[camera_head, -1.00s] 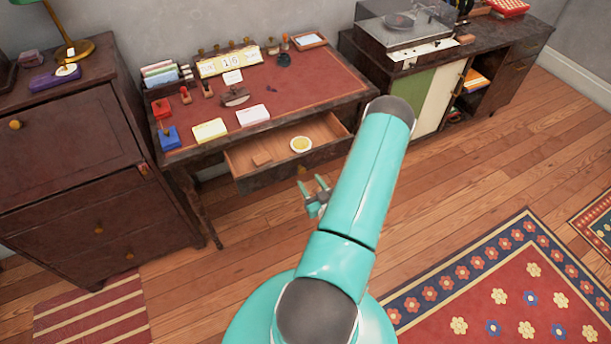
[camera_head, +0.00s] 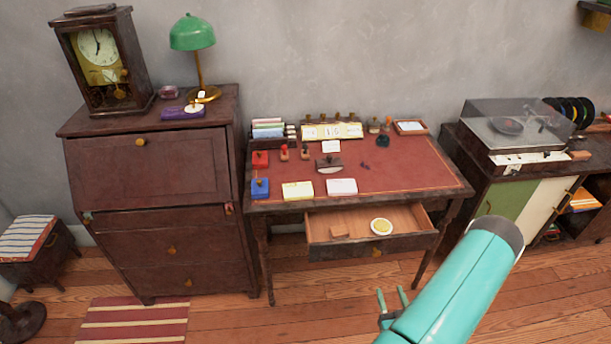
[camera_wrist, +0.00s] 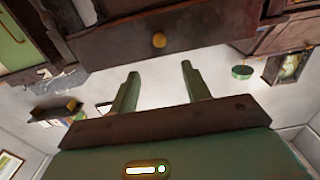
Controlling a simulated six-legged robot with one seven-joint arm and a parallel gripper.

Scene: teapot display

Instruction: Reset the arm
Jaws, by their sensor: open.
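My gripper (camera_head: 393,301) is in the lower right of the head view, in front of the desk and below its open drawer. Its two green fingers stand apart, with nothing between them. In the wrist view my gripper (camera_wrist: 158,84) also shows open and empty.
The desk (camera_head: 400,178) carries stamps, cards and a calendar. A tall cabinet (camera_head: 165,215) with a clock (camera_head: 98,48) and green lamp (camera_head: 192,34) stands at left. A record player (camera_head: 515,128) sits on the right sideboard. Open wooden floor (camera_head: 240,322) lies in front.

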